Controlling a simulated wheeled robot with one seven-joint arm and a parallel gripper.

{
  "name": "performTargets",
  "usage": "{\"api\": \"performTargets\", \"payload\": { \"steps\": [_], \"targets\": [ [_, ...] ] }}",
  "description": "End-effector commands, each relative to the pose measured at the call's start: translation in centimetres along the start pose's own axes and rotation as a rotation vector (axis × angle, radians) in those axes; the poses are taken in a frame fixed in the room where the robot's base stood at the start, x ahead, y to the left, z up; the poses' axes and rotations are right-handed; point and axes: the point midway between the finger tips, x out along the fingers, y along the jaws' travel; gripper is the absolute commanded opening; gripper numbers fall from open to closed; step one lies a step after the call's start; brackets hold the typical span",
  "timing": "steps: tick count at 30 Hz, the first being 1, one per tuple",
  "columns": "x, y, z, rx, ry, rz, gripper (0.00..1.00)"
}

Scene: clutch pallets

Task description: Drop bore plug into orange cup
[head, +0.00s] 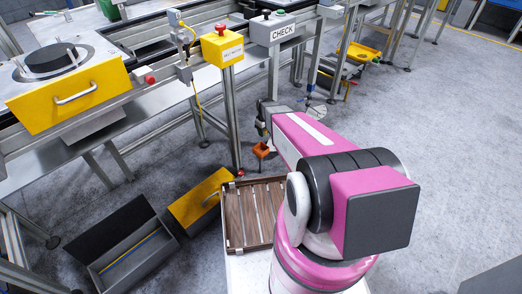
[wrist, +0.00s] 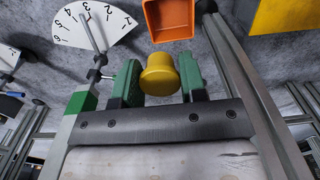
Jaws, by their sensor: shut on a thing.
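The yellow bore plug (wrist: 160,76) sits between the green fingers of my gripper (wrist: 161,82) in the wrist view. My gripper is shut on it. The orange cup (wrist: 168,20) is open and square, just beyond the plug at the top of the wrist view, apart from it and partly cut off by the frame edge. In the head view the orange cup (head: 261,150) is small, below the far end of my arm. The plug cannot be made out in the head view.
A white numbered dial (wrist: 92,24) lies left of the cup in the wrist view, with metal posts (wrist: 242,85) to the right. In the head view, a slatted wooden tray (head: 232,247), a yellow box (head: 187,207) and a grey open bin (head: 145,262) are at lower left. Floor is clear at right.

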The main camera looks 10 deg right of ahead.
Motion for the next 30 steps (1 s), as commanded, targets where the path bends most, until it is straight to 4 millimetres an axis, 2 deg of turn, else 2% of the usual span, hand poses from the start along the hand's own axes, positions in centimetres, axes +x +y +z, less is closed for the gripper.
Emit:
{"api": "performTargets", "payload": {
  "steps": [8, 19, 30],
  "targets": [
    [1.7, 0.0, 0.0, -0.001, -0.001, -0.001, 0.16],
    [5.4, 0.0, 0.0, 0.0, -0.001, -0.001, 0.16],
    [6.0, 0.0, 0.0, 0.0, 0.0, 0.0, 0.16]
  ]
}}
